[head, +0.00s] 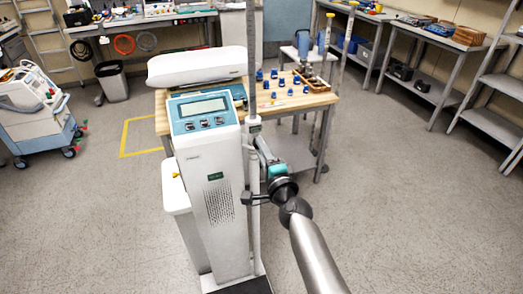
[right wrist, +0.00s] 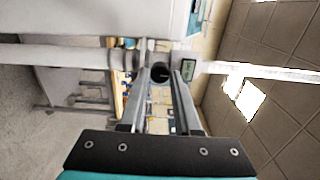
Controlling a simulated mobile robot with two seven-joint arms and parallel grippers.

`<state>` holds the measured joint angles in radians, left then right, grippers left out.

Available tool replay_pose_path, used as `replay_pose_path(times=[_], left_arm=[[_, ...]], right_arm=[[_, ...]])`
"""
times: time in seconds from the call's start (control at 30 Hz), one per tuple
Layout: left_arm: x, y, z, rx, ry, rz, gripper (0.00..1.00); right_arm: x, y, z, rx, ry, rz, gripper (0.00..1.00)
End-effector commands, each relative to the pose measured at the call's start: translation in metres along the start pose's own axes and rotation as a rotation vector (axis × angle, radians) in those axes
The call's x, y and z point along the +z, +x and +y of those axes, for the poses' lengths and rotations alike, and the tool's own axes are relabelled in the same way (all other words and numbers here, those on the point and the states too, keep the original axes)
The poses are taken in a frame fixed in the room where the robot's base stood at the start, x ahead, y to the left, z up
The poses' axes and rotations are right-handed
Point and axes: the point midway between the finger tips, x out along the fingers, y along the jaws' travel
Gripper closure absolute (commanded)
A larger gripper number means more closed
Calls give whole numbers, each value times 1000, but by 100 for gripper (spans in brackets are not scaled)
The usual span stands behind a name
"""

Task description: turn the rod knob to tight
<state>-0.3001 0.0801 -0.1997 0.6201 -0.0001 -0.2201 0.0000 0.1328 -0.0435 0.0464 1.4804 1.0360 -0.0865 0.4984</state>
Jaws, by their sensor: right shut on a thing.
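The dark round rod knob (right wrist: 160,73) sits at the rod, between the fingertips of my right gripper (right wrist: 156,80). In the head view my right gripper (head: 261,138) reaches up to the rod, and its fingers hide the knob. It is shut on the knob. My left gripper is not in view.
A small display with green marks (right wrist: 188,68) is beside the knob. A wooden-topped table (head: 300,101) with several blue parts stands behind the pump. A white wheeled machine (head: 35,105) is at the far left. The floor to the right is clear.

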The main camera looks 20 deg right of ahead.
Motion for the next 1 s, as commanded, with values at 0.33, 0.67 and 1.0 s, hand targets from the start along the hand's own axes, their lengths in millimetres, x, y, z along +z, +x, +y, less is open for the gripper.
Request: replay_pose_path(times=[0.33,0.67,1.0], left_arm=[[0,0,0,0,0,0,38],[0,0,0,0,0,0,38],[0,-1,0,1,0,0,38]], right_arm=[[0,0,0,-1,7,1,100],[0,0,0,0,5,0,38],[0,-6,0,1,4,0,38]])
